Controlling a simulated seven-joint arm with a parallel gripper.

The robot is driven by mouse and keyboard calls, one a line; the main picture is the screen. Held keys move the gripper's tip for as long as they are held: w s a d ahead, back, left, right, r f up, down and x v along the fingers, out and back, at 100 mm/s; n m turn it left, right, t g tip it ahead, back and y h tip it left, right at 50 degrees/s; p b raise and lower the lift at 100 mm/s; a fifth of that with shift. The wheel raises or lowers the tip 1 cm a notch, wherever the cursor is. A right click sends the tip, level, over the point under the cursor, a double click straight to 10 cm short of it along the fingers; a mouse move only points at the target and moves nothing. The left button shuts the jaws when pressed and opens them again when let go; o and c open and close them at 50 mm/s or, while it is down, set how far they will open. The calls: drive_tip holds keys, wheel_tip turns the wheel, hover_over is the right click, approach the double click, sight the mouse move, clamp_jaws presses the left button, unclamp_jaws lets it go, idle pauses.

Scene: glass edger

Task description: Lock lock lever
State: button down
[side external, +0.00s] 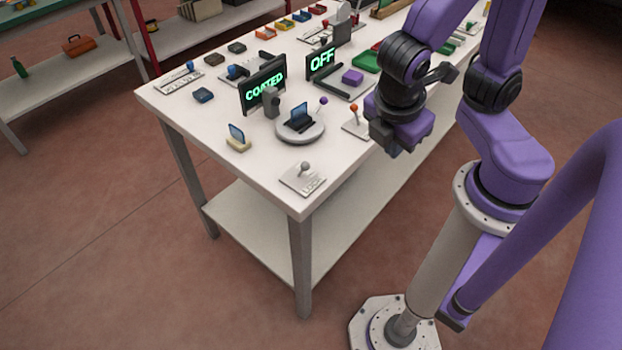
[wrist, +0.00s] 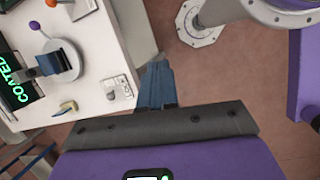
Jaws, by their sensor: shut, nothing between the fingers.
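The lock lever (side external: 304,168) has a grey knob and stands on a pale plate lettered LOCK at the table's near corner. In the wrist view the lock lever (wrist: 111,95) shows near the table edge, left of my fingers. I cannot tell its locked or unlocked state from its lean. My gripper (side external: 394,151) hangs beyond the table's right edge, above the floor and apart from the lever. In the wrist view my gripper (wrist: 158,68) has its fingers together with nothing between them.
A round grey turntable (side external: 300,131) holds a dark blue piece near the lever. Behind it are displays reading COATED (side external: 263,85) and OFF (side external: 323,62). An orange-knobbed lever (side external: 354,108) and a yellow-based block (side external: 238,143) stand nearby. The tabletop around the lock plate is clear.

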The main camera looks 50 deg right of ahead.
drive_tip(key=a+f+n+t+h, duration=0.5)
drive_tip(key=a+f+n+t, duration=0.7)
drive_tip(key=a+n+t, duration=0.1)
drive_tip(key=shift+w+a+f, duration=0.15)
drive_tip(key=shift+w+a, duration=0.25)
drive_tip(key=shift+a, duration=0.3)
drive_tip(key=shift+w, duration=0.1)
approach(302, 170)
drive_tip(key=w+d, duration=0.1)
drive_tip(key=w+d+f, duration=0.1)
drive_tip(key=w+d, duration=0.1)
drive_tip(key=shift+d+f, duration=0.1)
drive_tip(key=shift+f, duration=0.1)
drive_tip(key=shift+w+d+r, duration=0.1)
drive_tip(key=shift+w+d, duration=0.3)
drive_tip(key=shift+w, duration=0.35)
